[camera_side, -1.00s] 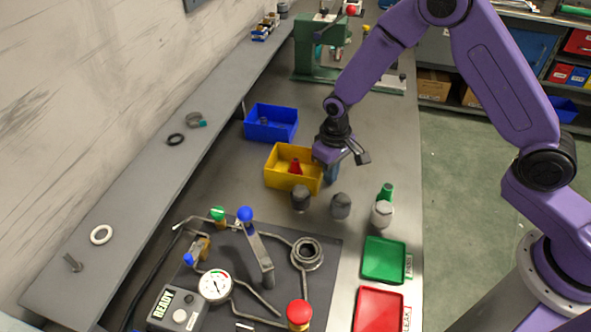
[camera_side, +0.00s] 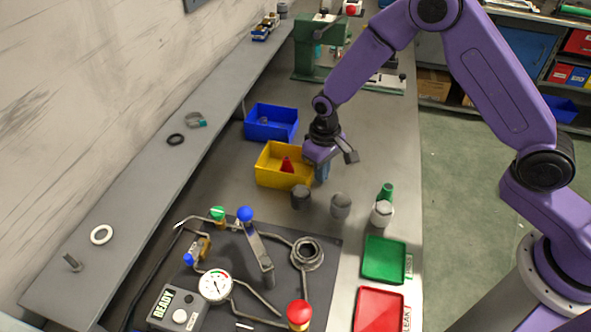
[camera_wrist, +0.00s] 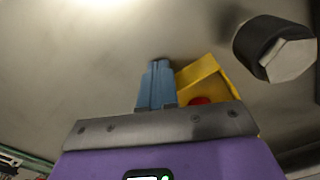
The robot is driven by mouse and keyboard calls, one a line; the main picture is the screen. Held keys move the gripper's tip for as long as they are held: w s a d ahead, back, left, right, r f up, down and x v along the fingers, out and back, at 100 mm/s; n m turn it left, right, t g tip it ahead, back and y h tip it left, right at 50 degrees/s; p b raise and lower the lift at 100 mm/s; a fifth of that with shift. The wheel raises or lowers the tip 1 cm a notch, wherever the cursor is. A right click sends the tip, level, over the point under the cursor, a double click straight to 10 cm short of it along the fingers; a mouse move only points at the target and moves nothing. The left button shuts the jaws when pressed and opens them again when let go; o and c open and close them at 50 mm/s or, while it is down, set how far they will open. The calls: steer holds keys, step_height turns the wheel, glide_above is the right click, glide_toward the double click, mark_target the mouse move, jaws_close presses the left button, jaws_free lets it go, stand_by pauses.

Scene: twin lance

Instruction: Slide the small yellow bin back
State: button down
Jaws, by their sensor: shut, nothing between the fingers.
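The small yellow bin (camera_side: 270,178) stands on the grey bench with a red part (camera_side: 287,165) inside it. My gripper (camera_side: 322,172) is at the bin's right side, with its blue fingers low by the bin wall. In the wrist view the two blue fingers (camera_wrist: 157,84) are together with nothing between them. The yellow bin (camera_wrist: 205,72) shows just right of the fingers there, partly hidden behind my gripper body. The fingers look close against the bin, but I cannot tell whether they touch.
A blue bin (camera_side: 271,123) stands just behind the yellow one. Dark and grey capped parts (camera_side: 301,197) (camera_side: 341,205) stand in front. A green tray (camera_side: 384,260) and a red tray (camera_side: 378,312) lie nearer the front. A grey shelf (camera_side: 150,185) runs along the left.

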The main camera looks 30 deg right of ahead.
mark_target(290, 170)
steer(key=shift+w+a, duration=0.6)
steer(key=shift+a, duration=0.1)
steer(key=shift+w+a, duration=0.1)
steer(key=shift+w+a, duration=0.55)
steer(key=shift+a, duration=0.05)
stand_by(0.3)
steer(key=shift+w+a, duration=0.65)
steer(key=shift+a, duration=0.1)
steer(key=shift+w+a, duration=0.7)
steer(key=shift+a, duration=0.05)
